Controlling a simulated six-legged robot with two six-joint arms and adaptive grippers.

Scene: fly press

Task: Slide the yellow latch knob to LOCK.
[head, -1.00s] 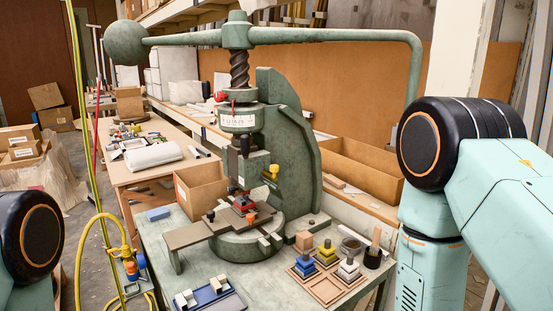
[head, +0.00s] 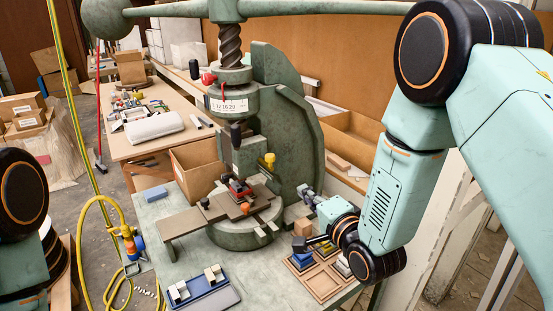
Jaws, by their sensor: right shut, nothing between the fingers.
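The yellow latch knob (head: 269,159) sits on the side of the green fly press (head: 275,110), right of the ram and above the round base. A LOCK marking cannot be read at this size. My right gripper (head: 306,191) is shut and empty, right of the press base, lower than the knob and to its right. A gap shows between it and the knob. My left gripper is out of view; only part of my left arm shows at the left edge.
A wooden tray (head: 322,287) with coloured blocks lies below my right wrist. A blue tray (head: 215,302) stands at the bench front. A flat plate (head: 172,224) juts left from the press. A cardboard box (head: 197,166) stands behind. Yellow hoses hang at left.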

